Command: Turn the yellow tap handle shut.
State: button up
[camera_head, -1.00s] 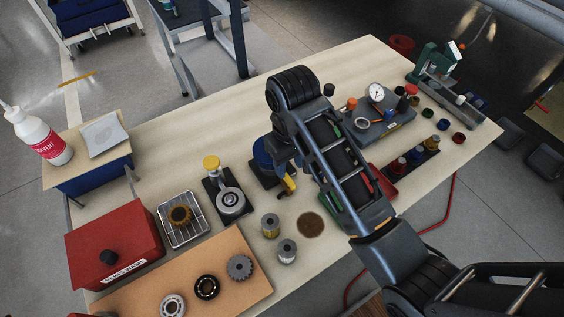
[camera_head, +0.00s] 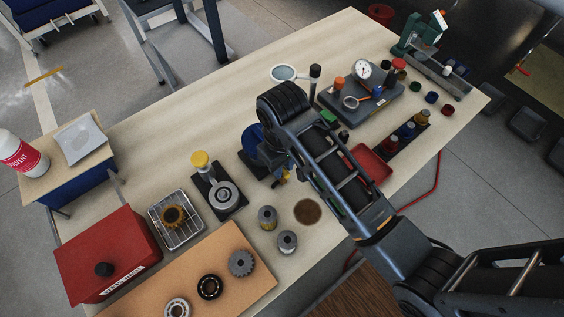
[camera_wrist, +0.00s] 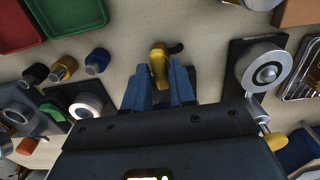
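The yellow tap handle (camera_head: 284,177) shows as a small piece below my wrist in the head view, beside a blue round body (camera_head: 253,138) on a dark base. My arm hides much of the tap. In the wrist view the yellow handle (camera_wrist: 158,66) lies between the two blue-grey fingers of my gripper (camera_wrist: 159,82), with a dark stub at its far end. The fingers are apart, one on each side of the handle. I cannot tell whether either finger touches it. The gripper's fingers are mostly hidden in the head view.
A press-like tool with a yellow knob (camera_head: 200,160) stands left of the tap. Two small canisters (camera_head: 267,217) (camera_head: 287,242) stand in front. A red tray (camera_head: 367,165) and a gauge plate (camera_head: 362,100) lie to the right. The table's back left is clear.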

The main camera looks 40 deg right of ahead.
grip_shut()
jog(key=n, duration=0.4)
jog(key=shift+n, duration=0.3)
jog(key=n, duration=0.3)
jog(key=shift+n, duration=0.3)
jog(key=n, duration=0.5)
jog(key=shift+n, duration=2.4)
